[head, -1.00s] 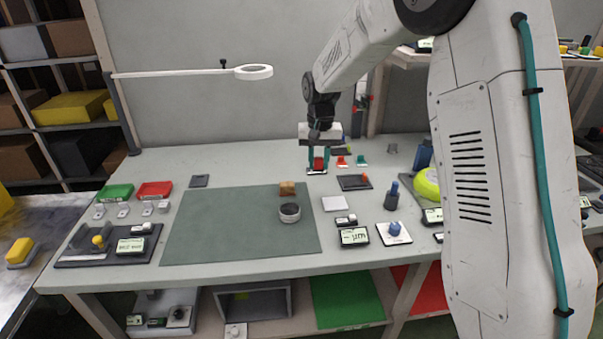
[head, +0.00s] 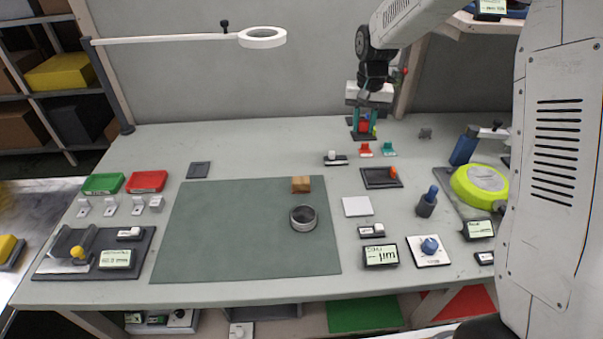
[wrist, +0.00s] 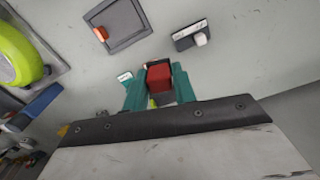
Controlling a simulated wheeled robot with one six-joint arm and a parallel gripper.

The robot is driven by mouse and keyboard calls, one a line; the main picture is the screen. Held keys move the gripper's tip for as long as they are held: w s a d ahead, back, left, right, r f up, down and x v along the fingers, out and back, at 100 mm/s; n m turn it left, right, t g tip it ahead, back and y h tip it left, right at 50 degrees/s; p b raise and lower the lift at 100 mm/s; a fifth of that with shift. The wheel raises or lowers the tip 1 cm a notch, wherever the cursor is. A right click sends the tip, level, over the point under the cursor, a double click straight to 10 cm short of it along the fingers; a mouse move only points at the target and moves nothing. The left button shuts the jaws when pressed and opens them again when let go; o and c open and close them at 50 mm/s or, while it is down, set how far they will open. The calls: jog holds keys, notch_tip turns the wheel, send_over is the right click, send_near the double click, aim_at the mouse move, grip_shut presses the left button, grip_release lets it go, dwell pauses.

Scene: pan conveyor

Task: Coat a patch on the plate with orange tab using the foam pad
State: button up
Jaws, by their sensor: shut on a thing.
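The dark square plate with an orange tab (head: 378,180) lies flat on the table, right of the green mat. It also shows in the wrist view (wrist: 124,26), its tab at the left edge. My gripper (head: 363,128) is near the table's back edge, behind and a little left of the plate. Its teal fingers are shut on a red block, which shows between them in the wrist view (wrist: 159,77). The block's underside is hidden, so I cannot tell whether it is the foam pad. A dark flat thing (head: 363,136) shows just below the gripper.
A small dark stand with a white knob (head: 335,159) is in front of the gripper. Red (head: 366,150) and teal (head: 389,149) clips stand nearby. A brown block (head: 301,184) and a round cup (head: 303,218) are on the mat (head: 220,235). A yellow-green round device (head: 479,185) is right.

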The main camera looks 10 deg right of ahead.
jog(key=s+a+n, duration=0.2)
jog(key=s+a, duration=0.6)
jog(key=a, duration=0.3)
jog(key=n, duration=0.3)
send_over(304, 214)
jog(key=f, duration=0.1)
jog(key=shift+a+f, duration=0.1)
jog(key=shift+f, duration=3)
jog(key=shift+f, duration=0.6)
notch_tip(304, 214, up, 7)
